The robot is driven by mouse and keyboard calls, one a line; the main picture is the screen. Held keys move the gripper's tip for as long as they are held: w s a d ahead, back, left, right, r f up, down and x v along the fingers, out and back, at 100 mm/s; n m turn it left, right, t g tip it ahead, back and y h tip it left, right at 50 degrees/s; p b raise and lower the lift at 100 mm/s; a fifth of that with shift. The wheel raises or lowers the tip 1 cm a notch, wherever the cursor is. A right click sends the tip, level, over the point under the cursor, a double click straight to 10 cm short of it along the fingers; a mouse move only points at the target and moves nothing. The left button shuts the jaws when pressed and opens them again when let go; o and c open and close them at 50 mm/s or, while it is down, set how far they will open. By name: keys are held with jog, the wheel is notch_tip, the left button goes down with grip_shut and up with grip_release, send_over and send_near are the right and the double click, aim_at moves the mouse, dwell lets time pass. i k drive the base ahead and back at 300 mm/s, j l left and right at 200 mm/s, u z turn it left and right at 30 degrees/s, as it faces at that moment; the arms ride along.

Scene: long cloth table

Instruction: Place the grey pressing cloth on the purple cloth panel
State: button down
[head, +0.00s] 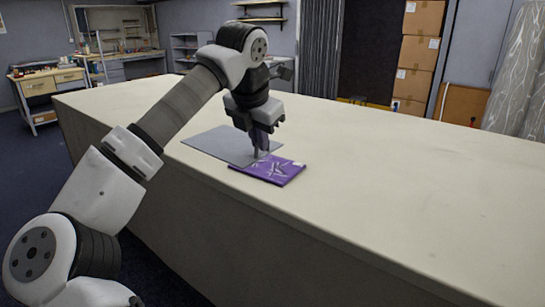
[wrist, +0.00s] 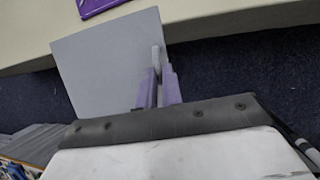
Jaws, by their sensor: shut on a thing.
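The grey pressing cloth (head: 213,144) is a flat, stiff-looking sheet. In the wrist view the grey cloth (wrist: 105,75) fills the left middle and stretches past the table edge over the dark floor. My gripper (head: 260,149) points down at the cloth's right side and is shut on it; in the wrist view the fingers of my gripper (wrist: 159,70) are at its right edge. The purple cloth panel (head: 278,171), with a pale pattern, lies on the table just right of the cloth. The panel's corner (wrist: 97,7) shows at the top of the wrist view, apart from the cloth.
The long cream table (head: 400,180) is clear to the right of the panel and behind it. Its near edge runs close to the cloth and panel. A workbench (head: 50,85) and stacked cardboard boxes (head: 418,55) stand beyond the table.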

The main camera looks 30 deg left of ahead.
aim_at(267, 165)
jog(key=i+j, duration=0.2)
jog(key=i, duration=0.25)
jog(key=i+j, duration=0.2)
jog(key=i, duration=0.25)
jog(key=j+z, duration=0.25)
jog(key=k+j+z, duration=0.2)
jog(key=j, duration=0.2)
jog(key=j+z, duration=0.25)
jog(key=k+j, duration=0.05)
